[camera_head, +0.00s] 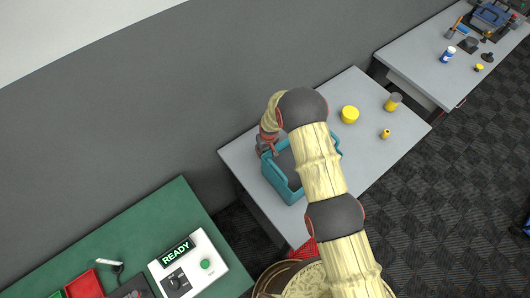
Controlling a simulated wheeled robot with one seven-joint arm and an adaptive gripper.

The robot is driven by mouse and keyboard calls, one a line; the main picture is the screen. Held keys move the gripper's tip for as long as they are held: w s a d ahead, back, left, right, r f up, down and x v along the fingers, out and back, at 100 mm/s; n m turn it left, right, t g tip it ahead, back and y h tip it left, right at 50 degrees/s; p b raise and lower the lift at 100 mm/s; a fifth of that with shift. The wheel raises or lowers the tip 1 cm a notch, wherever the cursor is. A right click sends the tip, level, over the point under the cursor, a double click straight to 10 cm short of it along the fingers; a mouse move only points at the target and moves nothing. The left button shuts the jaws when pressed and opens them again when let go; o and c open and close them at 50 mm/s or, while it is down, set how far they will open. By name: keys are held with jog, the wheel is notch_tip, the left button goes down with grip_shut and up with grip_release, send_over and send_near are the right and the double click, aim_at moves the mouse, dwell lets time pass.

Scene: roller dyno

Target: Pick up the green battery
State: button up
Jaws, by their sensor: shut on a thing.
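My gripper (268,142) is at the left rim of a teal open bin (285,188) on the grey table. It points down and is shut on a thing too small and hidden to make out. I cannot pick out a green battery in this view. My own arm crosses in front of the bin and hides its right part and some of its inside.
A yellow bowl-like object (349,115), a yellow can (393,102) and a small orange-yellow piece (385,134) stand on the grey table (375,160). A green bench (150,218) at lower left holds a READY box (187,265). Another table (430,65) with tools is upper right.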

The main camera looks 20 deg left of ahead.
jog(key=shift+c, duration=0.7)
jog(key=shift+r, duration=0.1)
jog(key=shift+r, duration=0.2)
notch_tip(320, 180, up, 9)
jog(key=b, duration=0.2)
jog(key=shift+r, duration=0.2)
